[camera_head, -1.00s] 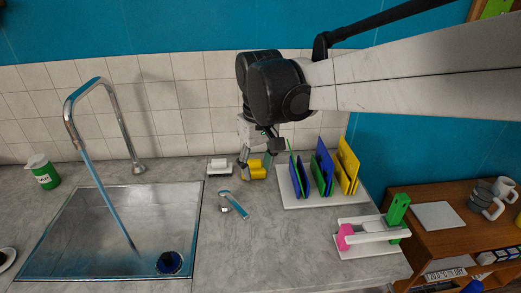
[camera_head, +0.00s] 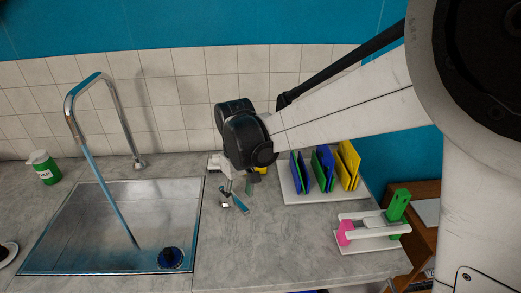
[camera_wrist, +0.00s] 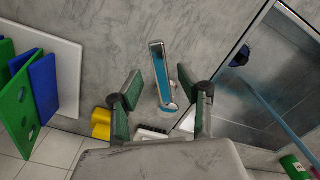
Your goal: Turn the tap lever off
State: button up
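The tap lever (camera_head: 240,203), a slim bar with a blue top face, stands on the counter right of the sink. In the wrist view the lever (camera_wrist: 159,76) lies between and beyond my fingers. My gripper (camera_head: 238,188) is above the lever's base end; in the wrist view my gripper (camera_wrist: 163,103) is open with a finger on each side, apart from the lever. The chrome tap spout (camera_head: 104,82) arches over the sink (camera_head: 75,215). A blue water stream (camera_head: 108,197) runs from it into the basin. My wrist partly hides the lever's base in the head view.
A yellow block (camera_wrist: 101,124) and a brush-like item (camera_wrist: 152,132) lie close behind my fingers. A rack (camera_head: 300,195) with coloured boards stands to the right, and a white stand (camera_head: 368,243) with pink and green parts in front. The counter before the lever is clear.

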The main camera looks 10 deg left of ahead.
aim_at(241, 204)
jog(key=shift+f, duration=1.75)
jog(key=shift+c, duration=0.5)
grip_shut()
